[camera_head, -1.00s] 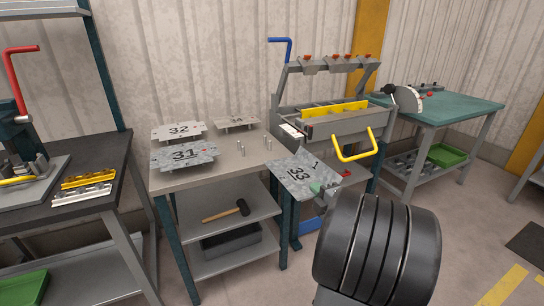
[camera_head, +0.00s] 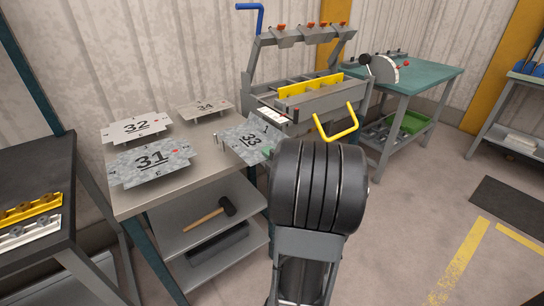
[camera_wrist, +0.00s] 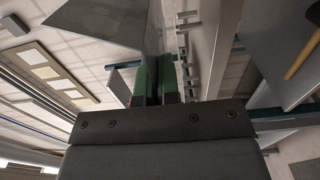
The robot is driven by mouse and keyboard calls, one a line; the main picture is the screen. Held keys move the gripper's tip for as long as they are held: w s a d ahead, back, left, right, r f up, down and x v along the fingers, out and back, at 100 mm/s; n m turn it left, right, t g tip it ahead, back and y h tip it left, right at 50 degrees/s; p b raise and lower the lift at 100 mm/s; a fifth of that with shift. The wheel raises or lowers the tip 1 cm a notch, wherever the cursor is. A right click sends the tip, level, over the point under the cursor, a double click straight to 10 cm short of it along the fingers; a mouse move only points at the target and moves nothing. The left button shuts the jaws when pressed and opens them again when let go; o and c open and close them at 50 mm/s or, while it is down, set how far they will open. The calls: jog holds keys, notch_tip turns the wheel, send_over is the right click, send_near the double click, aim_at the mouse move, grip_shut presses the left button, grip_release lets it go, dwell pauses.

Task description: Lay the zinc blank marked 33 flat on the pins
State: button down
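The zinc blank marked 33 (camera_head: 247,142) is in my gripper (camera_head: 267,154), held by one edge. In the head view it hangs over the right end of the grey bench (camera_head: 185,160), tilted. In the wrist view the green fingertips (camera_wrist: 160,80) close on the sheet (camera_wrist: 105,22), which rises up and left from them. In the head view the blank mostly hides the pins. My arm covers the gripper body.
Blanks marked 31 (camera_head: 153,163), 32 (camera_head: 137,127) and 34 (camera_head: 205,109) sit on the bench's left and back. The panel bender (camera_head: 325,105) with its yellow handle (camera_head: 337,134) stands close on the right. A mallet (camera_head: 210,214) lies on the shelf below.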

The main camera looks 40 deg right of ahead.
aim_at(245, 134)
jog(key=w, duration=0.4)
jog(key=w+d+p, duration=0.1)
jog(key=w, duration=0.4)
jog(key=w+p, duration=0.1)
jog(key=w, duration=0.4)
jog(key=shift+d+f, duration=0.25)
jog(key=shift+d, duration=0.15)
jog(key=shift+s+f+b, duration=0.1)
jog(key=shift+f+b, duration=0.6)
jog(key=shift+b, duration=0.2)
jog(key=shift+f+b, duration=0.45)
jog(key=shift+b, duration=0.15)
jog(key=c, duration=1.3)
grip_release()
jog(key=shift+o, duration=0.2)
jog(key=s+a, duration=0.2)
jog(key=s, duration=1.1)
jog(key=shift+s, duration=0.4)
